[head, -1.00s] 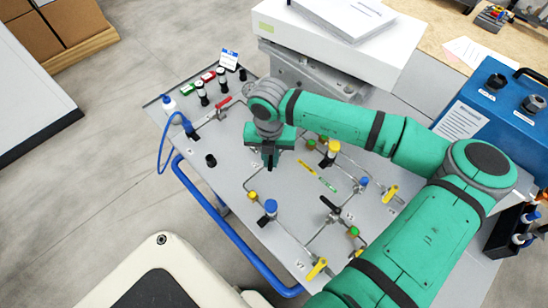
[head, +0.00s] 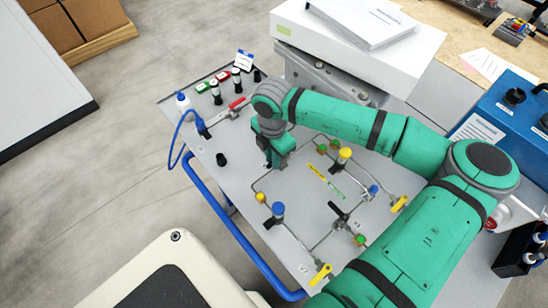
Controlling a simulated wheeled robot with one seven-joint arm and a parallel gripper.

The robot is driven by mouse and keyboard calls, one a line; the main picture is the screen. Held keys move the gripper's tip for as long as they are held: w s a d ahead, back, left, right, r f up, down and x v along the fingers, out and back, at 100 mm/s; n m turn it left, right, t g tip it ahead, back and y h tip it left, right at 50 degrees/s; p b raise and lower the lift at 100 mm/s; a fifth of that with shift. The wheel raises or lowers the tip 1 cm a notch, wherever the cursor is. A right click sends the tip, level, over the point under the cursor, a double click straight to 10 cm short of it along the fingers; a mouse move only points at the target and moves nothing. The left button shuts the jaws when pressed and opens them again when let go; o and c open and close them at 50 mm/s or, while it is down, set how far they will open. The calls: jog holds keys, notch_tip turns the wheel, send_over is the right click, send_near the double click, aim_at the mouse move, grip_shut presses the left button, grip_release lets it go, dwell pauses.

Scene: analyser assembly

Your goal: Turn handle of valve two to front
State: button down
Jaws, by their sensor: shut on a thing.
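The grey panel (head: 240,190) carries pipes and several valves. My gripper (head: 272,163) points down at its middle, below my green wrist. Its jaws are shut on a small part there, most likely the handle of valve two, which the gripper hides. Other handles in the head view are a red lever (head: 237,103) at the upper left, a yellow handle (head: 320,274) at the front edge, a yellow handle (head: 399,204) at the right and a black handle (head: 337,211) between them. The valve labels are too small to read.
Blue-capped fitting (head: 278,210) and yellow-topped fitting (head: 345,154) stand up near my gripper. A black knob (head: 221,159) is to its left. A blue rail (head: 215,210) runs along the panel's front side. A white box (head: 350,55) stands behind. My arm covers the right part.

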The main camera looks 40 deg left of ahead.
jog(key=shift+w+a, duration=0.1)
dwell(0.4)
jog(key=c, duration=1.8)
grip_release()
jog(key=shift+o, duration=0.2)
notch_tip(320, 180, up, 11)
jog(key=shift+f, duration=0.1)
